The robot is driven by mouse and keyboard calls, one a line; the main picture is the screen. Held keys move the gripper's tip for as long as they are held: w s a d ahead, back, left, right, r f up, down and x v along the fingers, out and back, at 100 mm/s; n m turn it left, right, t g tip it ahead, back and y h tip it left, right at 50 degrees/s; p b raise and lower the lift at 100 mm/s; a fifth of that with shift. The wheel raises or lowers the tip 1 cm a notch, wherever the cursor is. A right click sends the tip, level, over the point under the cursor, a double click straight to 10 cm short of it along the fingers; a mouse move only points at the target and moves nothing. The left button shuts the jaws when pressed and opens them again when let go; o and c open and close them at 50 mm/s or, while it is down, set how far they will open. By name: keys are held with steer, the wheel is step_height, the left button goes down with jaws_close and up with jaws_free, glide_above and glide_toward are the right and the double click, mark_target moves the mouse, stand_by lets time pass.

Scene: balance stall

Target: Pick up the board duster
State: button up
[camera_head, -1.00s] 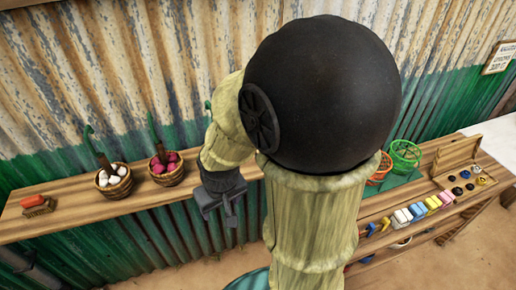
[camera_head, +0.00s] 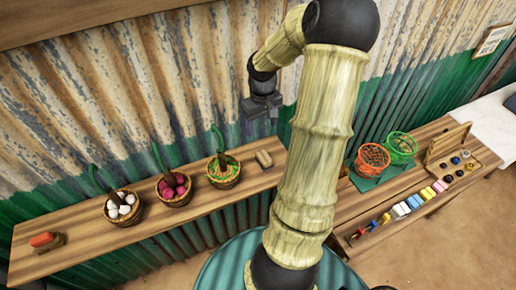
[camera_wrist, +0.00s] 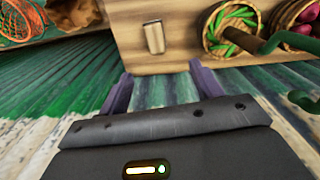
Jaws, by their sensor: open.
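A small tan block with a pale face, which looks like the board duster (camera_head: 264,159), lies at the right end of the wooden shelf (camera_head: 75,254). In the wrist view the duster (camera_wrist: 153,38) is near the top middle, on the bare shelf end beside a basket. My gripper (camera_head: 262,116) is above and behind the shelf end in the head view, near the corrugated wall. In the wrist view its two purple fingers (camera_wrist: 158,82) are apart with nothing between them, and the duster is beyond them.
Baskets of white items (camera_head: 123,207), magenta items (camera_head: 174,189) and green items (camera_head: 223,170) line the shelf left of the duster. A red-topped block (camera_head: 44,240) lies at the far left. A counter at right holds wire baskets (camera_head: 371,160) and coloured blocks.

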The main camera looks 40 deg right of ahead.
steer(key=shift+d+r, duration=0.15)
steer(key=shift+d, duration=0.1)
steer(key=shift+s, duration=0.1)
steer(key=p, duration=0.2)
glide_above(262, 157)
step_height(262, 157, down, 12)
steer(key=shift+d+f, duration=0.1)
steer(key=shift+f, duration=0.05)
